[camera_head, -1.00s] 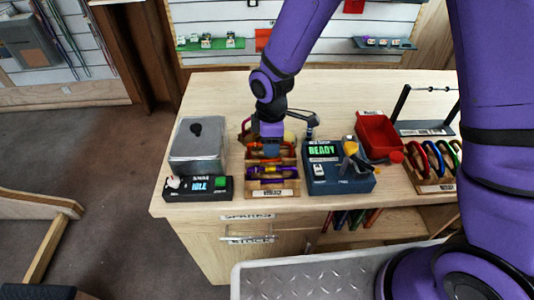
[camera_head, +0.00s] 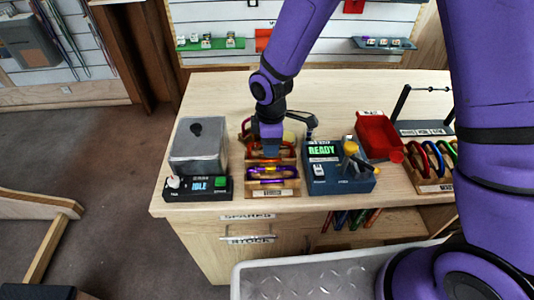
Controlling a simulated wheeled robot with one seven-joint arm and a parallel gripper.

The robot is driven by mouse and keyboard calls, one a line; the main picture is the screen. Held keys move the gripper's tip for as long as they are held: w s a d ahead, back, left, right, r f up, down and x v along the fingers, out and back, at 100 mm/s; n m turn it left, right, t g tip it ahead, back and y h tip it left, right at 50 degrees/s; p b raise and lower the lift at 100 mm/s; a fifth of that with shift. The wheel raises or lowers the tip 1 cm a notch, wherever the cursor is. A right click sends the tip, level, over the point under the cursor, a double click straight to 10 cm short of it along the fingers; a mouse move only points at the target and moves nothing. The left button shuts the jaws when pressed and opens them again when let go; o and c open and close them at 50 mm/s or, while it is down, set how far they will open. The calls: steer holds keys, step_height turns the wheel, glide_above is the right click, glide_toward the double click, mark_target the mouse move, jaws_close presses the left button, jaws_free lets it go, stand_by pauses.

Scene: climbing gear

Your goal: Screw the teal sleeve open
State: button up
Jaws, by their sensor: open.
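My purple arm reaches down to a small wooden rack (camera_head: 286,187) on the workbench. My gripper (camera_head: 271,150) is over the back part of the rack, seen small and from behind; it hides part of what is there. A purple carabiner (camera_head: 262,182) with a yellowish part lies in the front of the rack. Red and orange carabiner parts (camera_head: 256,158) show behind it, around my gripper. I cannot make out a teal sleeve in this view. Whether the fingers touch anything cannot be seen.
A grey lidded box (camera_head: 184,155) and a unit reading IDLE (camera_head: 172,197) stand left of the rack. A blue unit reading READY (camera_head: 342,186) with yellow parts stands close on its right. A red bin (camera_head: 375,130) and a carabiner rack (camera_head: 438,187) are further right.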

steer(key=shift+w, duration=0.35)
steer(key=shift+r, duration=1.4)
steer(key=shift+s, duration=0.7)
steer(key=shift+f, duration=0.1)
steer(key=shift+a+f, duration=0.15)
steer(key=shift+f, duration=1.2)
